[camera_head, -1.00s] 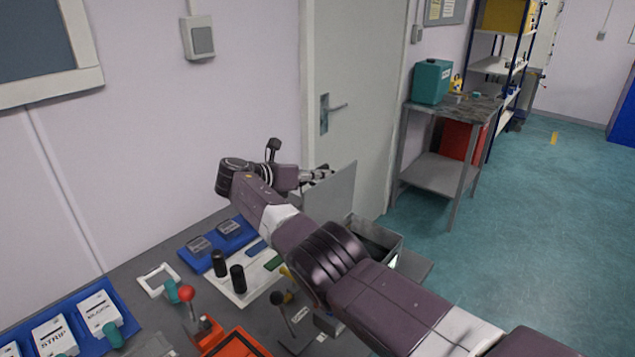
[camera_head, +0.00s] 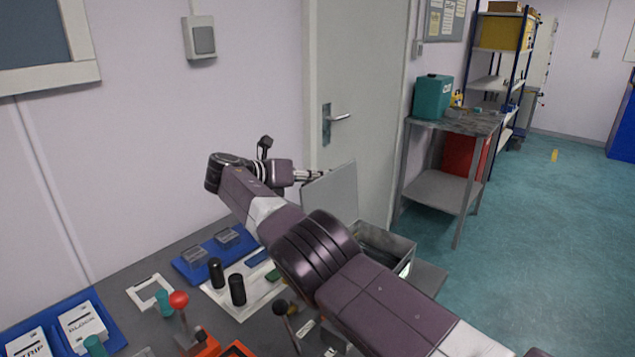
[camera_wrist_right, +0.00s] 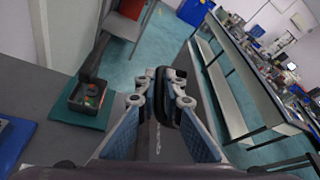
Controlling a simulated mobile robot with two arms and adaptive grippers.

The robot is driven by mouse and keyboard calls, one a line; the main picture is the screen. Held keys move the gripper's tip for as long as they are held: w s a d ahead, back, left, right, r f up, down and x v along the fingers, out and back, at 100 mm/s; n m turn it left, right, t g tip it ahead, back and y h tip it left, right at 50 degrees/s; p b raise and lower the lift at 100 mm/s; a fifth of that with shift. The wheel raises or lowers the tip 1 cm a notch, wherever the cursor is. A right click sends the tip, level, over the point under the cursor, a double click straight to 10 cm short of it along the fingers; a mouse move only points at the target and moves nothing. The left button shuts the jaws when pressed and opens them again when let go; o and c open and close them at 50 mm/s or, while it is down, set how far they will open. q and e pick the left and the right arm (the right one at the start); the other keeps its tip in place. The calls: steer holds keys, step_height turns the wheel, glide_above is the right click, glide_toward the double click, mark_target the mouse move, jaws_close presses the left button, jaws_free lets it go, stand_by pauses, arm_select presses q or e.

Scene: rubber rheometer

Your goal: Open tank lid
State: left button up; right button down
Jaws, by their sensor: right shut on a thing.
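The tank (camera_head: 398,250) is a grey metal box at the right end of the bench, its dark inside partly visible behind my right arm. Its lid (camera_head: 335,193) is a flat grey plate standing raised at the tank's left side. My right gripper (camera_head: 312,176) is at the lid's far upper edge, partly hidden by the lid. In the right wrist view my right gripper (camera_wrist_right: 160,100) is shut on a black handle (camera_wrist_right: 173,98), its blue-grey fingers either side. My left gripper is out of view.
A white board (camera_head: 235,290) with black cylinders, a blue tray (camera_head: 215,250) and red-knobbed and black-knobbed levers lie left of and below my right arm. A wall and door (camera_head: 360,100) stand behind.

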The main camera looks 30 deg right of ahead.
steer(key=shift+s+f, duration=0.1)
steer(key=shift+f, duration=0.35)
steer(key=c, duration=2)
jaws_free()
steer(key=shift+c, duration=0.2)
steer(key=shift+r, duration=0.1)
steer(key=v, duration=0.7)
steer(key=shift+a+r, duration=0.2)
steer(key=shift+a, duration=0.15)
steer(key=shift+d, duration=0.1)
